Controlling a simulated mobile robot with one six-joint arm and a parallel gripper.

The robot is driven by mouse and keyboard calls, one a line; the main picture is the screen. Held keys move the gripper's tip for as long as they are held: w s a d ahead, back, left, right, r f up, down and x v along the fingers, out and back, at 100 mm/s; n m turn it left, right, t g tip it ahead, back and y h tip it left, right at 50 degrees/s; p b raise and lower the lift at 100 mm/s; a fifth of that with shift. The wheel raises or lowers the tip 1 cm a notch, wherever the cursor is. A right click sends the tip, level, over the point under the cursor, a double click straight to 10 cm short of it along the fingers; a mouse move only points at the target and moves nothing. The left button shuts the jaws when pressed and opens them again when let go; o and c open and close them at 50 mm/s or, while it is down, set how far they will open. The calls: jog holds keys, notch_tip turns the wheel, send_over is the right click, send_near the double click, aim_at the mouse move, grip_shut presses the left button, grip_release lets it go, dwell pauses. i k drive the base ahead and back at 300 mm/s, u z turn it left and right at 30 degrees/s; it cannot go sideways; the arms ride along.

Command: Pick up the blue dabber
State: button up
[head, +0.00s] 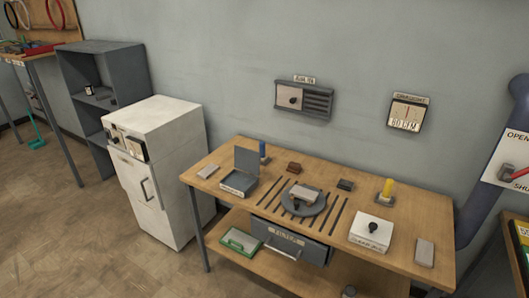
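The blue dabber (263,149) stands upright near the back edge of the wooden workbench (421,211), left of its middle. Its lower part is partly hidden, and its base is too small to make out clearly. A small grey box with a raised lid (246,161) stands just in front and to the left of it. A yellow dabber (387,188) stands in a dark base toward the back right of the same bench. My gripper is not in view.
A round grey plate (314,208) with a block on it sits mid-bench over dark slots. A white box with a black knob (364,235) is at the right. A white cabinet (166,181) stands left of the bench. Open floor (107,249) lies at the front left.

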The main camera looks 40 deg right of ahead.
aim_at(263, 159)
jog(key=z, duration=0.2)
jog(key=i, duration=1.55)
jog(key=u, duration=0.25)
